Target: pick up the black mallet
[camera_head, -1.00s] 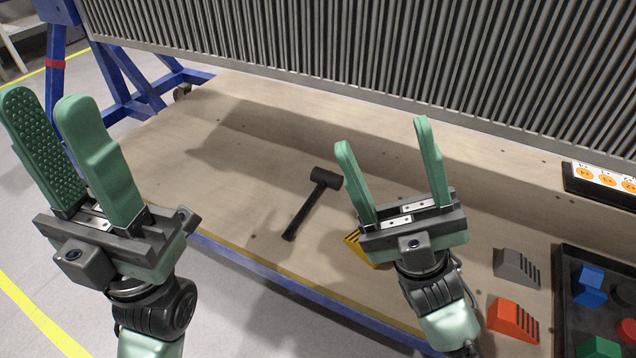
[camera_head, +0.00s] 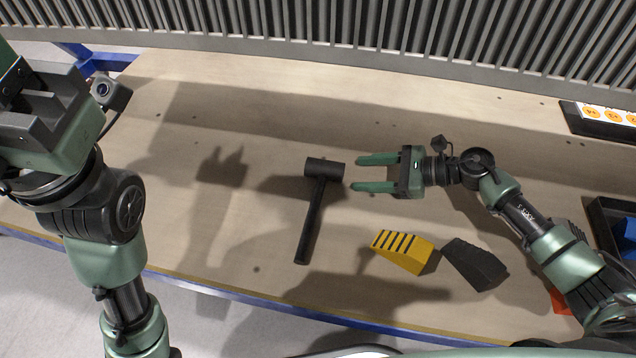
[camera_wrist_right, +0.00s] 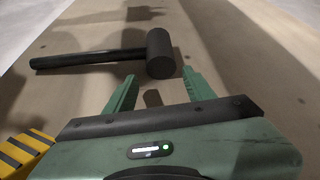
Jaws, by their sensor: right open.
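The black mallet (camera_head: 312,210) lies on the wooden table in the head view, its head at the back and its handle running toward the table's front edge. My right gripper (camera_head: 354,174) is open and points left, its fingertips just right of the mallet head. In the right wrist view, the mallet (camera_wrist_right: 160,54) lies with its head just beyond and between the two open fingertips (camera_wrist_right: 160,78). Nothing is between the fingers. My left arm is at the left of the head view; its wrist (camera_head: 45,110) shows, but the fingers are out of the picture.
A yellow block with black stripes (camera_head: 402,252) and a dark block (camera_head: 474,264) lie in front of my right gripper. It also shows in the wrist view (camera_wrist_right: 22,152). A ribbed grey panel (camera_head: 330,35) stands behind. A dark tray (camera_head: 603,215) is at the right.

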